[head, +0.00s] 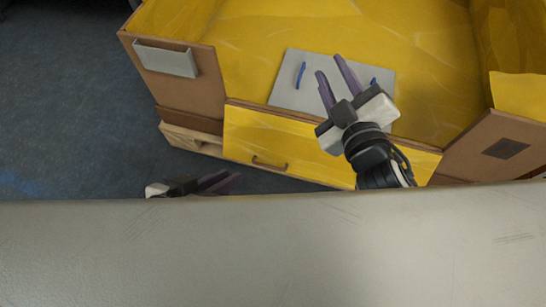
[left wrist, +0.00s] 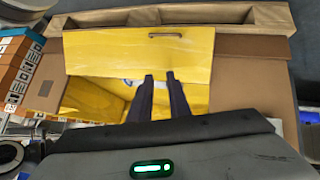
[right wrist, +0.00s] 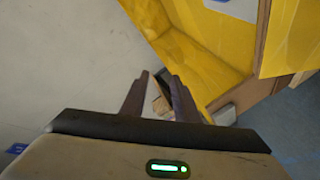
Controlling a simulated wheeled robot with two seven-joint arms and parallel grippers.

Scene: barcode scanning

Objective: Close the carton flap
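The carton (head: 190,85) is brown outside and yellow inside. Its yellow front flap (head: 270,140) has a small handle (head: 269,164) and slants down at the front. In the left wrist view the flap (left wrist: 110,55) lies beyond the fingertips, handle at the top. My left gripper (head: 232,182) is low in front of the carton's left corner, partly hidden by the grey surface. Its fingers are apart and empty in the left wrist view (left wrist: 160,77). My right gripper (head: 328,66) is over the carton's opening above a grey panel (head: 290,93), fingers apart and empty. Contact with the flap cannot be told.
A pale grey surface (head: 200,255) fills the bottom of the head view. A wooden pallet (head: 187,139) shows under the carton. Dark floor (head: 70,110) is clear at left. Orange boxes (left wrist: 18,65) stand at left in the left wrist view.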

